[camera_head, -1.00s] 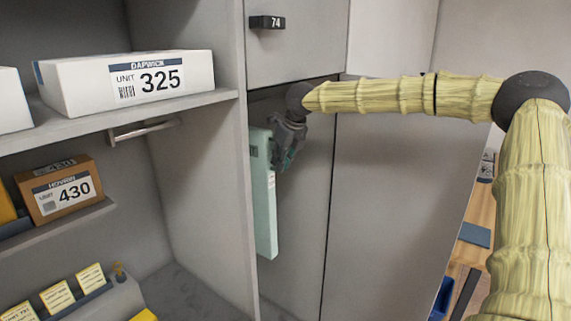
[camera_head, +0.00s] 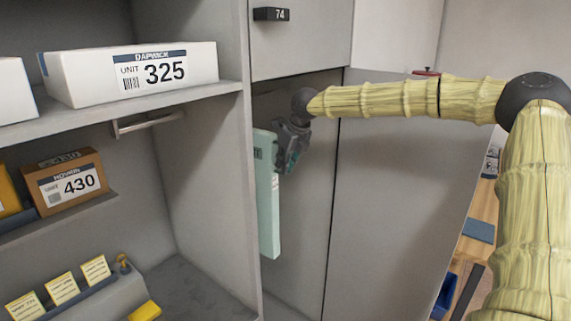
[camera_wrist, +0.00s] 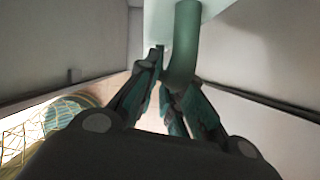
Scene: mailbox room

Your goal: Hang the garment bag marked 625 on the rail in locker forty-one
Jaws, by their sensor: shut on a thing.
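A flat pale green garment bag (camera_head: 268,205) hangs upright below my gripper (camera_head: 290,155) in the head view. It is in front of the grey panel beneath the door numbered 74. Its marking cannot be read. In the wrist view, my gripper (camera_wrist: 168,95) is shut on a thick green curved hook or handle (camera_wrist: 184,50), with the pale green bag (camera_wrist: 217,8) beyond it. A short metal rail (camera_head: 148,123) is fixed under the shelf in the open compartment to the left. The bag is apart from the rail. No number forty-one is readable.
An upright grey partition (camera_head: 248,150) stands between the bag and the open compartment. A white box marked 325 (camera_head: 100,82) is on the shelf above the rail. A brown box marked 430 (camera_head: 70,183) and a card holder (camera_head: 85,297) are lower left. The space below the rail looks clear.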

